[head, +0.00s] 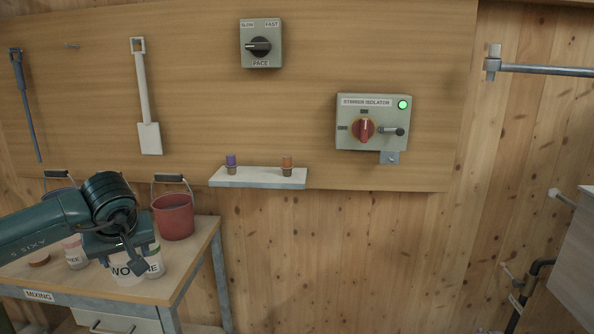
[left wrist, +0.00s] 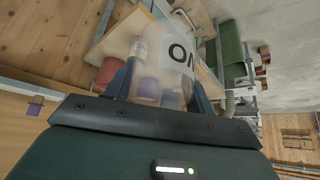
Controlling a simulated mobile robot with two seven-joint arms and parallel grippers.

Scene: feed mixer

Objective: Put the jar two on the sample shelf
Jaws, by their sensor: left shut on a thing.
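My right gripper is out of view.
The mixing table (head: 190,265) also bears a red bucket (head: 174,217), a jar ending in "NE" (head: 155,262) beside jar two, and another jar ending in "EE" (head: 75,255). The isolator box (head: 372,122) is above right of the ledge. The ledge's middle is free.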

